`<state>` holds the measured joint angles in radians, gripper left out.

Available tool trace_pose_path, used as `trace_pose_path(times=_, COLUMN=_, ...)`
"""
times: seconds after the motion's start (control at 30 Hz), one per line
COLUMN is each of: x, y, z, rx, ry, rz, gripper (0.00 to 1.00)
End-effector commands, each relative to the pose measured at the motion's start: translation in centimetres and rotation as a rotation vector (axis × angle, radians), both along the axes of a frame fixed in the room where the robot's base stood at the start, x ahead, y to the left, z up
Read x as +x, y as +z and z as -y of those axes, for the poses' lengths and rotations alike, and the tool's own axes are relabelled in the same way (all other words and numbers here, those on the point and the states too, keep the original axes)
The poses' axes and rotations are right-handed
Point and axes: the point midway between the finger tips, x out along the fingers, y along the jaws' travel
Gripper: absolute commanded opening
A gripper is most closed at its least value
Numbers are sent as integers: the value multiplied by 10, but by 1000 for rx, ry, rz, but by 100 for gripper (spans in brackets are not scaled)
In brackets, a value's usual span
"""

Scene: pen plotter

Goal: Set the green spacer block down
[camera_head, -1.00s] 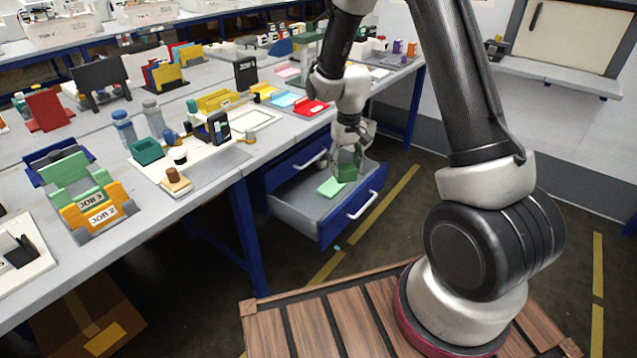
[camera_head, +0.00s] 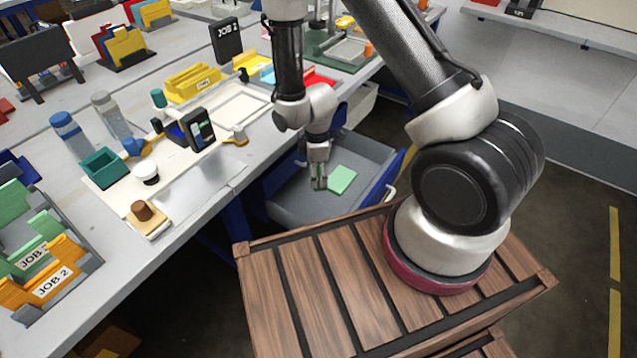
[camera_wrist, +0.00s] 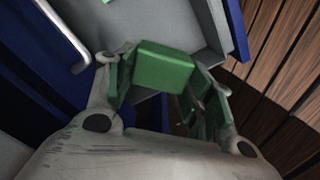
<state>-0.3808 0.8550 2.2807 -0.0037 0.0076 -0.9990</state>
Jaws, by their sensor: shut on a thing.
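The green spacer block (camera_wrist: 163,68) is between the fingers of my gripper (camera_wrist: 165,92) in the wrist view. In the head view my gripper (camera_head: 319,184) points down over the open drawer (camera_head: 290,203), left of a flat light green piece (camera_head: 341,179) in the drawer. The block is mostly hidden by the fingers there, and only a little dark green shows. I cannot tell whether the block touches the drawer floor.
The workbench on the left holds a phone-like device (camera_head: 198,130), a teal bin (camera_head: 104,167), bottles and yellow trays. My wooden-topped base stands in front of the drawer. Floor is free on the right.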

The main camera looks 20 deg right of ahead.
Motion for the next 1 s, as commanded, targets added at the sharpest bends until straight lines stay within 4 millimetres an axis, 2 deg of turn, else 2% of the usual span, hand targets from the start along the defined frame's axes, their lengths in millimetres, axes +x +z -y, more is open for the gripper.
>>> trace_pose_path(times=0.1, x=0, y=-13, z=-5, rx=1, ry=348, rz=0, gripper=29)
trace_pose_path(times=0.17, x=2, y=-19, z=-7, rx=1, ry=510, rz=0, gripper=28)
trace_pose_path(times=0.23, x=5, y=-33, z=-8, rx=1, ry=668, rz=-2, gripper=28)
trace_pose_path(times=0.3, x=7, y=-56, z=-9, rx=1, ry=764, rz=-5, gripper=28)
trace_pose_path(times=0.7, x=8, y=-131, z=-9, rx=1, ry=818, rz=-1, gripper=28)
trace_pose_path(times=0.87, x=8, y=-148, z=-9, rx=1, ry=817, rz=-1, gripper=28)
trace_pose_path(times=1.0, x=8, y=-170, z=-9, rx=1, ry=817, rz=-1, gripper=28)
